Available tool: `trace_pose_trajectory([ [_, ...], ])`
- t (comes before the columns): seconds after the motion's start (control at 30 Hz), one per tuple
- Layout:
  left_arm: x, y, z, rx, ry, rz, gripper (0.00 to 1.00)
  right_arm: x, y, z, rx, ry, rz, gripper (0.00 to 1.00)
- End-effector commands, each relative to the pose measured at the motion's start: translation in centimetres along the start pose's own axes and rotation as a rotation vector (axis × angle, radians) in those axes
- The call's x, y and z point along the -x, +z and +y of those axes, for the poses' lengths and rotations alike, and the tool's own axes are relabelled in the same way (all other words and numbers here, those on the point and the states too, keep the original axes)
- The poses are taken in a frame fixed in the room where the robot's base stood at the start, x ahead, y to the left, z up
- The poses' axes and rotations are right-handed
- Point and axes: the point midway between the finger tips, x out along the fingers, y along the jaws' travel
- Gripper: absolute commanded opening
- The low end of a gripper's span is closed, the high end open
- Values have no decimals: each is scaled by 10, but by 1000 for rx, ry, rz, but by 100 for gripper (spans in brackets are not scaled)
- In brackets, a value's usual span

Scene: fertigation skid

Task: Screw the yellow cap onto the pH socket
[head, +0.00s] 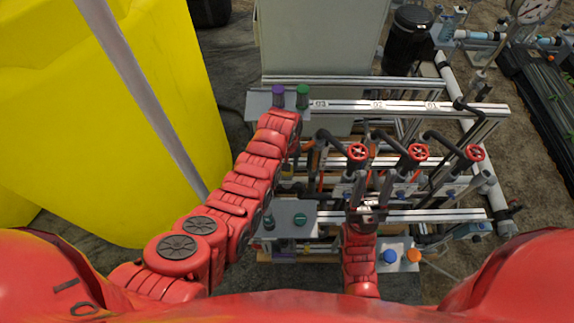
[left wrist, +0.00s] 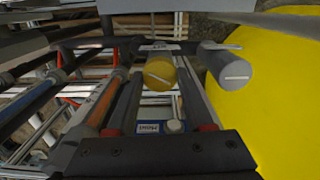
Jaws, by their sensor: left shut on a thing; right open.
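In the left wrist view the yellow cap (left wrist: 160,73) is a short cylinder with a pale line across its end. My left gripper (left wrist: 158,92) is shut on it, with dark fingers along both sides. In the head view my left arm hides this gripper and most of the cap. I cannot pick out the pH socket in either view. My right gripper (head: 366,211) is open at the front rail, below the red handwheels; I see nothing held in it.
A grey cylinder (left wrist: 228,67) stands right beside the yellow cap. A purple cap (head: 278,91) and green cap (head: 303,92) sit at the back. A blue cap (head: 389,257) and orange cap (head: 414,256) sit front right. Red handwheels (head: 418,152) and pipes crowd the middle. A yellow tank (head: 150,130) fills the left.

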Motion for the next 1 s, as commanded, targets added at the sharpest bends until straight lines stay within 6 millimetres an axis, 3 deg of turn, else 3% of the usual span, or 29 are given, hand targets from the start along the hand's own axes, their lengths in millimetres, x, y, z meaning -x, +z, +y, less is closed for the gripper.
trace_pose_trajectory([
  [0.3,1,-1,0,-255,0,2,0,-1,0,0,0,0,0,50],
  [0.57,1,-1,0,-269,0,2,0,-1,0,0,0,0,0,50],
  [0.8,1,0,0,-503,-1,0,0,-3,0,0,0,0,0,50],
  [1.0,0,0,0,-520,-1,0,0,-3,0,0,0,0,0,50],
])
